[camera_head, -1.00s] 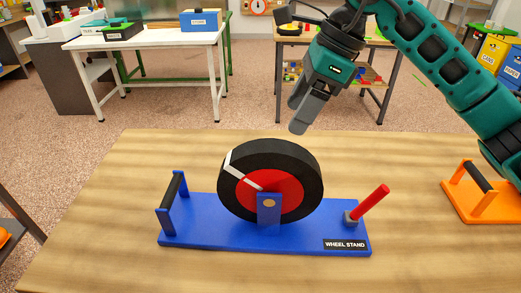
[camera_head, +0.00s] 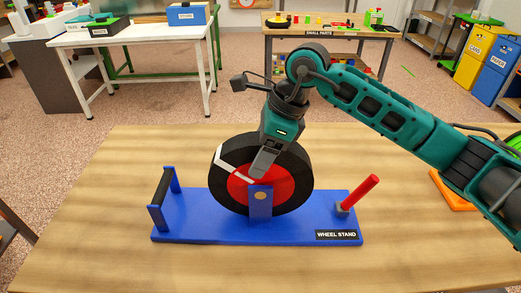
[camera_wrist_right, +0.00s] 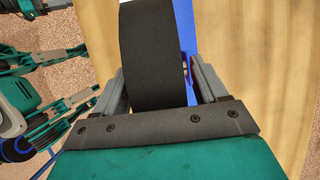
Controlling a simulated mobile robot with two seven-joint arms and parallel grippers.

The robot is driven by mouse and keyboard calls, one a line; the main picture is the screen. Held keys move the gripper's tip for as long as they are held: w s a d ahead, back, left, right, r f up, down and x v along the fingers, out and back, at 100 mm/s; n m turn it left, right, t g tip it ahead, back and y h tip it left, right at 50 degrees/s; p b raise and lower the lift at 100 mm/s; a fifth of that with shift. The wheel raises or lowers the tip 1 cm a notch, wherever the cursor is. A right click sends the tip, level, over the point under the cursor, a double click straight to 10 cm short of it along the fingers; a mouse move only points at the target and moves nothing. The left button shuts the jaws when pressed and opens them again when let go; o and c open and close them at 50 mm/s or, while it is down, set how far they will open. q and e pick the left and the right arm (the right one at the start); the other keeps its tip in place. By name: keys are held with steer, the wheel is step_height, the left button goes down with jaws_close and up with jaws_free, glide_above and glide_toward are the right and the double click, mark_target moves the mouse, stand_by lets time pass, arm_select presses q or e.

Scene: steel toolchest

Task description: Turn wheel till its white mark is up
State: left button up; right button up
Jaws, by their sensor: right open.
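The wheel (camera_head: 297,165) has a black tyre and a red hub and stands upright in the blue wheel stand (camera_head: 205,228). Its white mark (camera_head: 234,172) runs from the hub to the upper left of the tyre. My right gripper (camera_head: 262,168) is over the top of the wheel, pointing down. In the right wrist view the black tyre (camera_wrist_right: 155,60) lies between the open fingers of the right gripper (camera_wrist_right: 160,85), with a gap at the right finger. My left gripper is not in the head view.
An orange object (camera_head: 450,192) lies at the right, partly behind my arm. The wooden table (camera_head: 100,205) is clear at left.

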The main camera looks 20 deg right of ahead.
jaws_close()
stand_by(0.7)
